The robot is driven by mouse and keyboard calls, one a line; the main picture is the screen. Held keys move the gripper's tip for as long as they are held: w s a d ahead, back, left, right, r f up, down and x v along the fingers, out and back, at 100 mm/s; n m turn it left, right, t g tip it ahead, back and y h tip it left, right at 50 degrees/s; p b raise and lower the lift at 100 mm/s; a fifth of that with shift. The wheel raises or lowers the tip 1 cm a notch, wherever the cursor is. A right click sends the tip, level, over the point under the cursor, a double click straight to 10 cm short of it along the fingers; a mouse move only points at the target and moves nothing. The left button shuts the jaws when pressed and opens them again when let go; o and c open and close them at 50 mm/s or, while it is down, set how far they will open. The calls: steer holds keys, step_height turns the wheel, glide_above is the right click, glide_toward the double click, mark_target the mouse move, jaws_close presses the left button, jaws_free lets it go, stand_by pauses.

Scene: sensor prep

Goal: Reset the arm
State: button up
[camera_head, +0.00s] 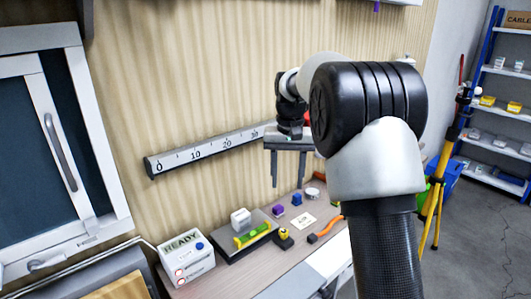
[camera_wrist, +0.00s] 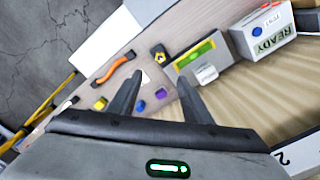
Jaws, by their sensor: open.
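My own arm hides part of the bench's right side.
A yellow tripod (camera_head: 437,190) and blue shelf (camera_head: 495,130) stand right.

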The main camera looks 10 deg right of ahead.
steer(key=s+r+n+t+p, duration=0.1)
steer(key=s+r+t+p, duration=0.2)
steer(key=s+r, duration=1.25)
steer(key=s+f+n+t+p, duration=0.1)
steer(key=s+f+t+p, duration=0.1)
steer(key=s, duration=1.5)
steer(key=shift+d+f+p, duration=0.2)
steer(key=shift+f+p, duration=0.05)
steer(key=shift+p, duration=0.25)
